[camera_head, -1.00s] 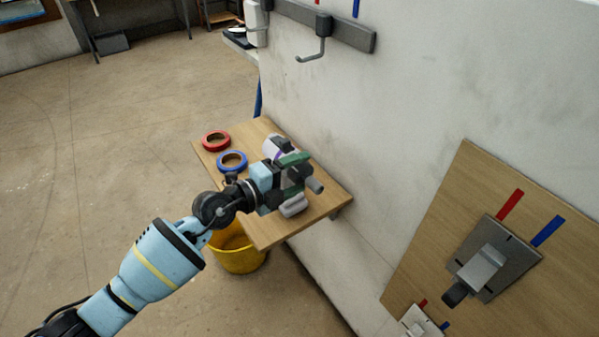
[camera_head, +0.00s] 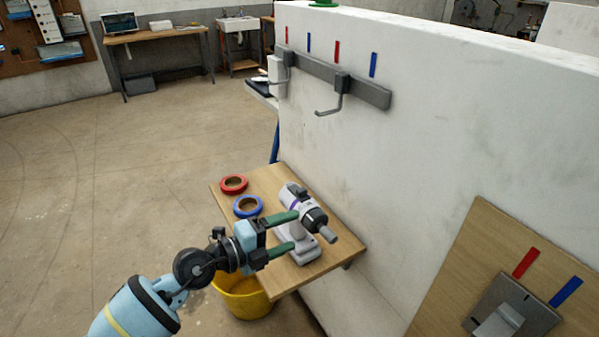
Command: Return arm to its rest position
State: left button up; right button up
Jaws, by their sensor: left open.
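My left gripper (camera_head: 289,233) is open, with its two green fingers spread, above the small wooden shelf. A white and grey power drill (camera_head: 299,205) with a dark chuck rests on the shelf, just past the fingertips. One finger overlaps part of the drill in the picture; I cannot tell whether they touch. My left arm (camera_head: 150,305) reaches in from the lower left. My right gripper is not in view.
A red tape ring (camera_head: 234,184) and a blue tape ring (camera_head: 248,206) lie on the shelf (camera_head: 262,180). A yellow bucket (camera_head: 243,300) stands below it. The white wall (camera_head: 420,150) carries a hook rail (camera_head: 330,77). A wooden board (camera_head: 480,235) is at lower right. Floor at left is clear.

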pick_arm(q)
jog(key=s+a+f+n+y, duration=0.3)
jog(key=s+f+n, duration=0.5)
jog(key=s, duration=0.3)
jog(key=s+a+f+n+g+y, duration=0.1)
jog(key=s+a+f+n+y, duration=0.3)
jog(key=s+f+n, duration=0.5)
jog(key=s+a+f+n+y, duration=0.4)
jog(key=s+f+n, duration=0.5)
jog(key=s, duration=0.5)
jog(key=shift+s+a+f, duration=0.15)
jog(key=shift+a+f, duration=0.5)
jog(key=shift+a, duration=0.15)
